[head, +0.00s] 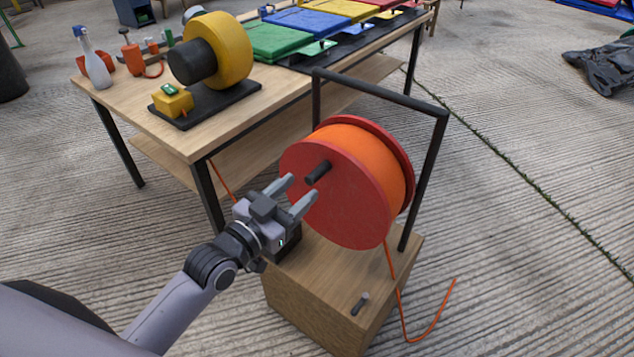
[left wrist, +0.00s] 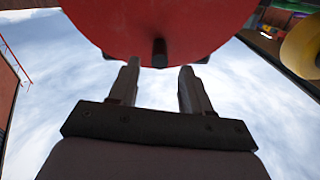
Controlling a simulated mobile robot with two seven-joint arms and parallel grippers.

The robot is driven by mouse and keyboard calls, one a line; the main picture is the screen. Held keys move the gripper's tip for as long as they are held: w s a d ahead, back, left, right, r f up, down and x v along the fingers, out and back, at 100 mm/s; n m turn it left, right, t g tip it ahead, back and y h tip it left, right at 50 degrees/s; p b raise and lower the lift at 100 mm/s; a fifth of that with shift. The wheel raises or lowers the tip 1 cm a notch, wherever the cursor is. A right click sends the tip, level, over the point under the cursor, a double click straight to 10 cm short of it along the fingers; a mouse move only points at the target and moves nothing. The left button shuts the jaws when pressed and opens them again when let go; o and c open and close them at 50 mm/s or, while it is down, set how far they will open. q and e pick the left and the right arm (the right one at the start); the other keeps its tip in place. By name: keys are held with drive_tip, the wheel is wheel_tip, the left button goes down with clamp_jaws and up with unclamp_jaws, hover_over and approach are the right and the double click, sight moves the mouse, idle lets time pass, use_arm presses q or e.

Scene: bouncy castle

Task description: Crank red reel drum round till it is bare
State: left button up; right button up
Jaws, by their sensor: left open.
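The red reel drum (head: 338,205) hangs in a black frame (head: 428,160) on a wooden block (head: 330,290). Orange cord or hose (head: 370,158) is wound thickly on it, and a loose end (head: 408,325) trails down to the ground. A black crank handle (head: 317,173) sticks out of the red face. My left gripper (head: 298,192) is open and empty, its fingers just short of the handle. In the left wrist view the handle (left wrist: 159,52) shows ahead, between and beyond the open fingertips (left wrist: 160,75). My right gripper is not in view.
A wooden table (head: 190,140) stands behind, with a yellow blower (head: 230,50) on a black base, a spray bottle (head: 92,58) and colored panels (head: 278,40). A small grey-black peg (head: 360,304) is on the block's top.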

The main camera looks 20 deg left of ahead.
sight(328, 164)
use_arm(q)
drive_tip(key=shift+b+x, duration=0.6)
drive_tip(key=shift+x, duration=2.75)
clamp_jaws()
